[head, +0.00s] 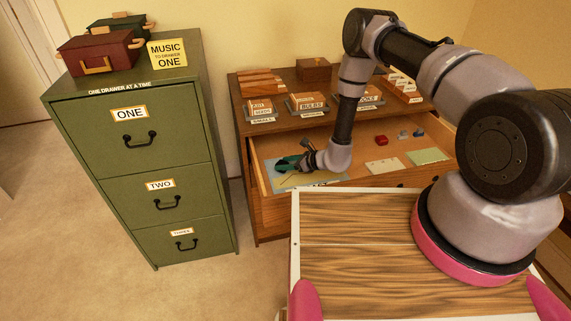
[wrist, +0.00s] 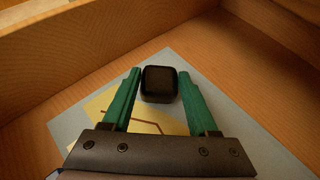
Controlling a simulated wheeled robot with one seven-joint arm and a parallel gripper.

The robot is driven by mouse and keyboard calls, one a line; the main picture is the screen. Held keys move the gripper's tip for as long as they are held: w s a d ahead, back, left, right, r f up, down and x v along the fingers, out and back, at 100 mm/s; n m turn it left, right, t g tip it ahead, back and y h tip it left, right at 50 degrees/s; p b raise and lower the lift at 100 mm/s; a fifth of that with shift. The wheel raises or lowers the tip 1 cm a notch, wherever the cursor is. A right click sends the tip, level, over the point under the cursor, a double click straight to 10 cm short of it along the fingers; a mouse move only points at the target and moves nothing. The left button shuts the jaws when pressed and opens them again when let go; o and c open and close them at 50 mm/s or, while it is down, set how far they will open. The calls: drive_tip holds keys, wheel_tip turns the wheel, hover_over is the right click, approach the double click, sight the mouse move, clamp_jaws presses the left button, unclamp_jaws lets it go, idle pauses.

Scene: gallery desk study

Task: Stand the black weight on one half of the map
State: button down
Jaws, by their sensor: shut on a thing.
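The black weight (wrist: 160,84) is a small dark block with rounded corners, between my green fingertips in the wrist view. My gripper (wrist: 158,82) is shut on it. The map (wrist: 68,124) is a grey-blue sheet with a yellow patch and brown lines, lying in the open drawer under my gripper. In the head view the map (head: 325,179) lies at the drawer's left end and my gripper (head: 289,164) is over it, hiding part of it. The weight is near one end of the map; I cannot tell whether it touches the sheet.
The open drawer (head: 262,178) has wooden walls close around my gripper. To the right in it lie a red object (head: 381,141), a cream card (head: 383,166) and a green card (head: 428,156). A green filing cabinet (head: 140,175) stands to the left.

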drive_tip(key=shift+f, duration=0.1)
drive_tip(key=shift+c, duration=0.8)
unclamp_jaws()
drive_tip(key=shift+r, duration=0.2)
drive_tip(key=v, duration=1.2)
